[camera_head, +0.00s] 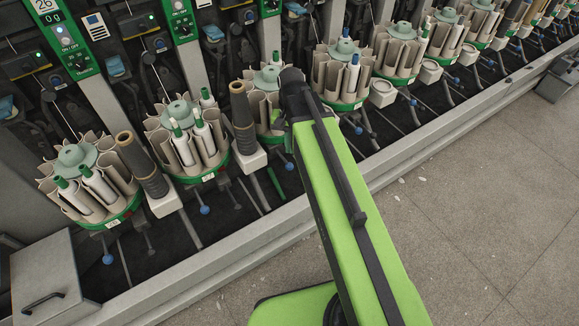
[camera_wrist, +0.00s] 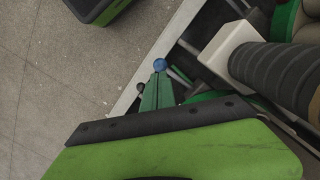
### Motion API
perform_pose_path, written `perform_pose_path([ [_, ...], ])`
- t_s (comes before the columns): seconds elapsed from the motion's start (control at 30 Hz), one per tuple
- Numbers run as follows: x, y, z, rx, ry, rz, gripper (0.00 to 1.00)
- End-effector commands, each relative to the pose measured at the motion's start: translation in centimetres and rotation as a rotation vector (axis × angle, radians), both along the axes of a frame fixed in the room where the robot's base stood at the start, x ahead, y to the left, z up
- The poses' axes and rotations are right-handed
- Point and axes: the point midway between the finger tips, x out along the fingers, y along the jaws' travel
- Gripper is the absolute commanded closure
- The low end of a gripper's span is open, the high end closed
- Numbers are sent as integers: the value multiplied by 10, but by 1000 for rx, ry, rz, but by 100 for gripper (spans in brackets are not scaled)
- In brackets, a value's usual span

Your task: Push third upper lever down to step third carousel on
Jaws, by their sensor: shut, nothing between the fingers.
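The third carousel (camera_head: 262,100) from the left is partly hidden behind my green arm. Below it a lever ends in a blue ball (camera_head: 289,166), just left of the arm. In the wrist view a blue ball (camera_wrist: 160,65) shows right at the tips of my gripper (camera_wrist: 158,78). My gripper's green fingers are shut and empty. In the head view the fingers (camera_head: 276,184) show as a narrow green piece close to the ball. I cannot tell whether they touch it. A small dark ball (camera_wrist: 142,87) shows left of the fingers.
A dark ribbed cone (camera_wrist: 272,72) on a white block (camera_wrist: 226,46) stands close to the right of the fingers. Neighbouring carousels (camera_head: 190,140) line the machine on both sides. A grey rail (camera_head: 240,240) runs along its front.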

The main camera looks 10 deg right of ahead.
Motion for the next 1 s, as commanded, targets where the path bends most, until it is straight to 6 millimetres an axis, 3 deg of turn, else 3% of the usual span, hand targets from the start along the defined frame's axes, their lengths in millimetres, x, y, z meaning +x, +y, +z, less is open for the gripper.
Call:
perform_pose_path([
  [0.03,-1,0,-13,0,0,0,100],
  [0.3,-4,1,-50,0,0,0,100],
  [0.8,-5,1,-57,0,0,-1,100],
  [1.0,-5,1,-78,0,0,-1,100],
])
